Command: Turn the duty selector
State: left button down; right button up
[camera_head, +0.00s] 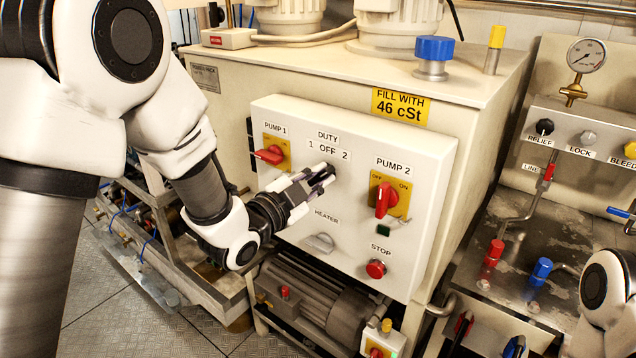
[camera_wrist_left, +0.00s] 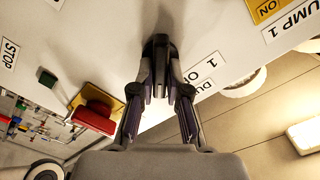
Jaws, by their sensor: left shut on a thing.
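The duty selector is a black knob (camera_head: 331,168) under the DUTY label with marks 1, OFF and 2, on the white control panel (camera_head: 285,225). My left gripper (camera_head: 322,180) reaches it from the lower left and hides most of it. In the left wrist view the black knob (camera_wrist_left: 160,47) stands out from the panel, and the fingers of my left gripper (camera_wrist_left: 160,75) are closed on its two sides. I cannot tell which mark the knob points to. My right gripper is not in view; only part of my right arm shows at the lower right.
The panel also carries the red PUMP 1 switch (camera_head: 270,155), red PUMP 2 switch (camera_head: 384,200), grey HEATER knob (camera_head: 320,243) and red STOP button (camera_head: 376,269). A motor (camera_head: 315,298) lies below. A bench with valves and a gauge (camera_head: 586,56) stands at the right.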

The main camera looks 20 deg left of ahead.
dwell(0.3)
pick_arm(q)
jog(key=c, duration=1.2)
grip_release()
jog(key=shift+o, duration=0.2)
jog(key=v, duration=0.7)
jog(key=shift+s, duration=0.3)
